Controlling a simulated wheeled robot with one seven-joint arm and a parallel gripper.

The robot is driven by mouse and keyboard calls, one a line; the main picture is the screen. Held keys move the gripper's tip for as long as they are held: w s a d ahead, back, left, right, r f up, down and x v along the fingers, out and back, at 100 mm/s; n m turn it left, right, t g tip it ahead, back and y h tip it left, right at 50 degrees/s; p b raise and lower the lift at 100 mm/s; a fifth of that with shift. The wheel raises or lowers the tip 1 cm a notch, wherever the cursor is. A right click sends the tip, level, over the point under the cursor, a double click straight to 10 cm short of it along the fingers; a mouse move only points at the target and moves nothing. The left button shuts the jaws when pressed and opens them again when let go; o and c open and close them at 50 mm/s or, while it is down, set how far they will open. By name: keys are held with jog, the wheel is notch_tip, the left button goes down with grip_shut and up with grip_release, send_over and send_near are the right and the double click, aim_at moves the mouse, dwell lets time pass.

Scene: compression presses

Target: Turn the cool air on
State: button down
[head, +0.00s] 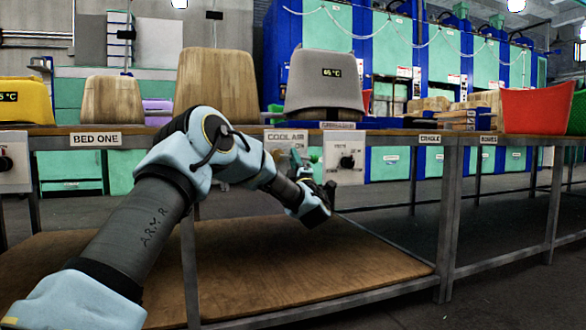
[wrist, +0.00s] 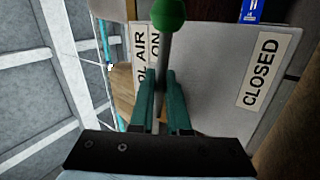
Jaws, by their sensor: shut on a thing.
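The cool air panel is a grey plate under the bench edge, labelled COOL AIR (head: 287,135) in the head view. The wrist view shows its COOL AIR ON label (wrist: 146,50) and its CLOSED label (wrist: 263,68). A metal lever (wrist: 163,50) with a green ball knob (wrist: 168,14) stands between the labels, with the knob nearer COOL AIR ON. The lever's base is hidden.
A rotary knob panel (head: 347,163) is close right of my gripper. A grey bin reading 65 °C (head: 325,82) stands on the bench above. A low wooden shelf (head: 300,275) and metal legs lie below. The space before the bench is open.

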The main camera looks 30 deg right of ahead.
jog(key=shift+r+n+y+b, duration=0.25)
jog(key=shift+n+y+b, duration=0.1)
jog(key=shift+n+y, duration=0.7)
jog(key=shift+r+n, duration=0.1)
jog(key=shift+n, duration=0.15)
jog(key=c, duration=1.2)
grip_release()
jog(key=p+v, duration=0.3)
jog(key=v, duration=0.7)
jog(key=shift+s+f, duration=0.25)
jog(key=shift+f, duration=0.1)
